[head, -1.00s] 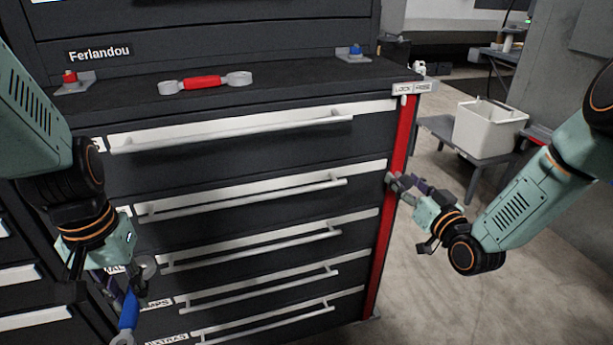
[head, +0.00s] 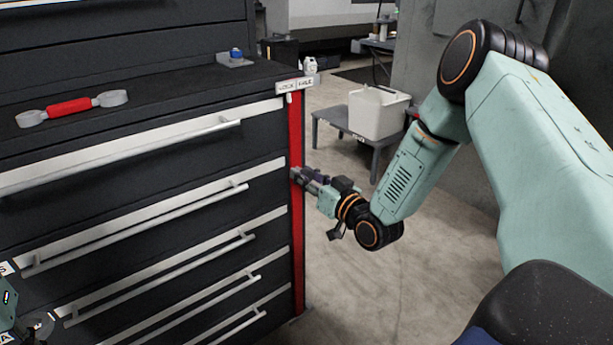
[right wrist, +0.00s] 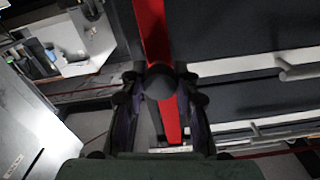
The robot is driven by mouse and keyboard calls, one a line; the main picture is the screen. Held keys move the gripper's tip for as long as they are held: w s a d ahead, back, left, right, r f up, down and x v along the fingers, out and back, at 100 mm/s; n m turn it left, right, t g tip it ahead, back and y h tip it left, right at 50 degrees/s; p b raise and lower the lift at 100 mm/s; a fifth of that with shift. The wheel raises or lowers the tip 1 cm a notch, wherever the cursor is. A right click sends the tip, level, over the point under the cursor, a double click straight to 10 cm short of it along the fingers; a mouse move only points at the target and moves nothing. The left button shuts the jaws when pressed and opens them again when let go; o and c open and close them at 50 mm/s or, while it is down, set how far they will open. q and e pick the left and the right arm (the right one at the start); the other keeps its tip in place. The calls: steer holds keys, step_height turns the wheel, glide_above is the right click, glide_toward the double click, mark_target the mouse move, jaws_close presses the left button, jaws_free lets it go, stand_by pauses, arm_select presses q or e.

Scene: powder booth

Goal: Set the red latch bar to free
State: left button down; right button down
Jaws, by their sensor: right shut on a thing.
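The red latch bar (head: 298,245) runs upright down the right front edge of the dark drawer cabinet; it also shows in the right wrist view (right wrist: 152,25). A small white tab (head: 290,97) at its top sits under the LOCK side of the LOCK/FREE label (head: 294,86). My right gripper (head: 302,178) is at the bar's upper middle. In the right wrist view its fingers are shut on the bar's dark round knob (right wrist: 160,82). A bit of my left gripper's teal housing (head: 6,304) shows at the lower left edge; its fingers cannot be made out.
A red-handled wrench (head: 68,107) and a blue-topped holder (head: 236,56) are on the cabinet top. Several drawers with long handles (head: 150,142) fill its front. A white bin (head: 377,115) stands on a grey bench (head: 340,128) behind right. The floor right of the cabinet is clear.

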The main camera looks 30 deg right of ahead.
arm_select(q)
steer(key=shift+r+p, duration=0.75)
steer(key=shift+r, duration=0.05)
steer(key=shift+a, duration=0.1)
arm_select(e)
steer(key=d, duration=0.4)
steer(key=shift+w+r, duration=0.1)
steer(key=shift+w, duration=0.1)
steer(key=c, duration=1)
jaws_free()
steer(key=shift+d, duration=0.15)
steer(key=shift+s, duration=0.15)
